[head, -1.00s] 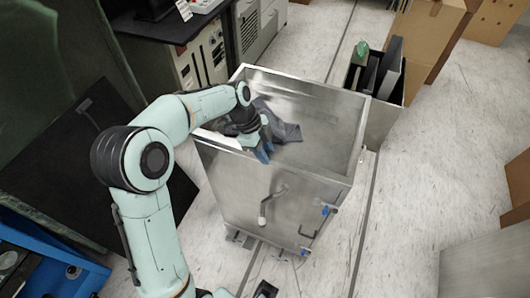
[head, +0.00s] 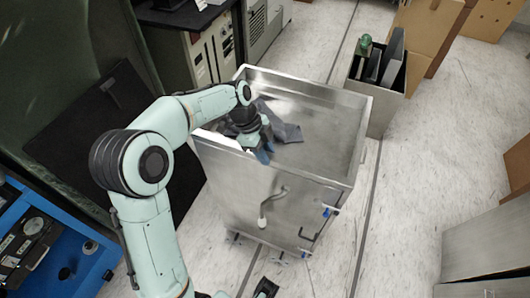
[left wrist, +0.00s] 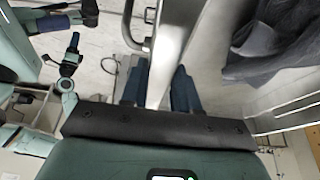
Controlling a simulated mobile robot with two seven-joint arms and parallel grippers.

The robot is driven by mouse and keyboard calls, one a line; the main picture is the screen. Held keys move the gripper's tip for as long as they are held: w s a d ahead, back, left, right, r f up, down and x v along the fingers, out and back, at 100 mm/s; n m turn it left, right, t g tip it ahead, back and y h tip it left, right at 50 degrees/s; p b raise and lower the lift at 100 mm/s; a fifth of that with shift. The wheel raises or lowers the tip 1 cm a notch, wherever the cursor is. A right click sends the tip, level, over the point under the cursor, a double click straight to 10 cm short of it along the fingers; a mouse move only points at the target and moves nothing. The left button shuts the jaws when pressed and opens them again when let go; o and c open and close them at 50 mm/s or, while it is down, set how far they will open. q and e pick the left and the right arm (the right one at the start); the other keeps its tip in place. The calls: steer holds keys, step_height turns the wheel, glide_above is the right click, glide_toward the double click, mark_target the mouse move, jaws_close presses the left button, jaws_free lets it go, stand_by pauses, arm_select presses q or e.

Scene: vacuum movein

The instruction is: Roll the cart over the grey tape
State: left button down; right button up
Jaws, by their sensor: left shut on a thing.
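The cart (head: 262,200) is an upright, open-topped steel box on casters, in the middle of the head view. A dark grey cloth (head: 285,128) lies inside it. My left gripper (head: 263,152) is shut on the near rim. In the left wrist view its fingers (left wrist: 161,88) straddle the cart wall (left wrist: 170,50), with the cloth at right. A thin grey tape line (head: 362,235) runs along the floor close by the cart's right side; part of it is hidden behind the cart. My right gripper (head: 266,288) shows partly at the bottom edge, apart from the cart; its jaws are unclear.
A grey bin (head: 386,112) with dark panels stands behind the cart at right. Cardboard boxes (head: 425,35) stand at the far right. A blue machine (head: 60,255) is at lower left, and a bench with equipment (head: 205,55) at upper left.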

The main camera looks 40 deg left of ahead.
arm_select(q)
steer(key=shift+f, duration=0.3)
steer(key=c, duration=0.8)
jaws_free()
steer(key=shift+c, duration=0.2)
steer(key=shift+w, duration=0.1)
steer(key=shift+r, duration=0.15)
steer(key=shift+r, duration=0.15)
steer(key=p+v, duration=0.2)
steer(key=v, duration=1.1)
steer(key=shift+a, duration=0.2)
